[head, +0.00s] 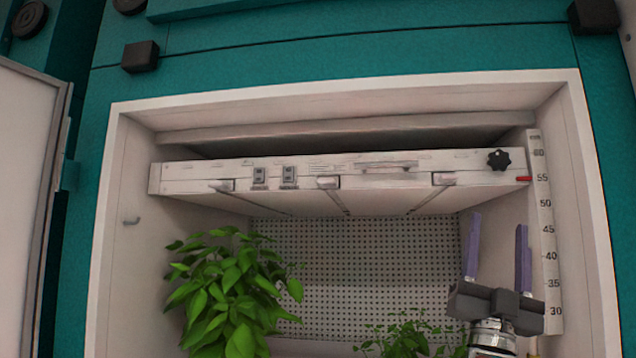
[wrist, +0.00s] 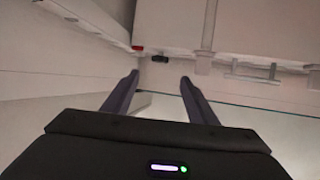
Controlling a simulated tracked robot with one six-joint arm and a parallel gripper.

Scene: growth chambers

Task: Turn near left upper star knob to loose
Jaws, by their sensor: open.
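One black star knob (head: 499,159) shows, on the front face of the white lamp panel (head: 390,180), near the panel's right end in the head view. No star knob shows at the panel's left end. In the wrist view a small dark shape, likely the same knob (wrist: 160,58), lies beyond the fingertips, between them. My gripper (head: 497,221) points upward below the knob, its two purple fingers spread apart and empty. It also shows in the wrist view (wrist: 159,78). The fingers are apart from the knob. The knob's tightness cannot be seen.
A red pointer (head: 522,179) sits beside the knob, next to a vertical scale (head: 549,240) on the chamber's right wall. A large leafy plant (head: 230,290) stands left below, and a smaller plant (head: 405,335) stands near my gripper. A door (head: 25,200) stands open at left.

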